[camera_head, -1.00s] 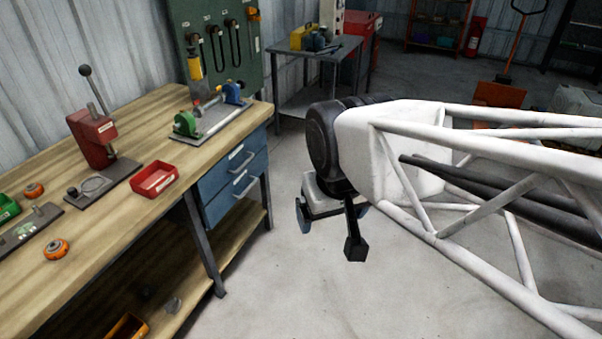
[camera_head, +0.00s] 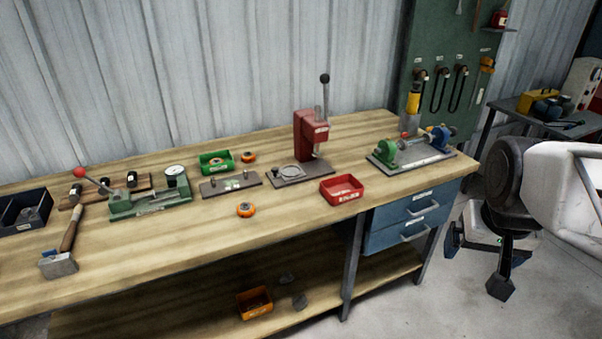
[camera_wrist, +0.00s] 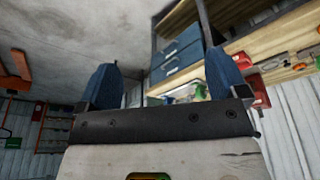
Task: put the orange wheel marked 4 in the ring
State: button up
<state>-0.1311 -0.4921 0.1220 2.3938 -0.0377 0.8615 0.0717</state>
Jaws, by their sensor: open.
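One orange wheel (camera_head: 245,209) lies on the front part of the workbench. A second orange wheel (camera_head: 248,157) lies farther back, to the right of the green bin. Their marks are too small to read, so I cannot tell which is marked 4. A ring (camera_head: 291,171) lies flat on the dark base plate of the red press, and nothing shows inside it. My gripper (camera_head: 487,242) is off the bench's right end, beyond the blue drawers and far from both wheels. In the wrist view its blue fingers (camera_wrist: 162,65) are apart with nothing between them.
The red press (camera_head: 311,135) stands upright on the workbench (camera_head: 150,262). A red bin (camera_head: 341,189), green bin (camera_head: 216,163), small pin plate (camera_head: 230,184) and green-and-blue fixture (camera_head: 411,152) are nearby. A hammer (camera_head: 62,250) lies at left. The front middle of the bench is clear.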

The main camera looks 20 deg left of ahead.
jog(key=w+a+f+n, duration=0.1)
jog(key=w+a+n, duration=0.1)
jog(key=w+a, duration=1)
jog(key=n+y, duration=0.3)
jog(key=n, duration=0.1)
send_near(245, 204)
jog(key=f, duration=0.1)
jog(key=shift+s+a+f+t, duration=0.1)
jog(key=shift+a+f+t, duration=0.15)
jog(key=shift+a+t, duration=0.15)
jog(key=shift+x, duration=1.25)
jog(key=shift+d+f, duration=0.15)
jog(key=shift+f, duration=0.05)
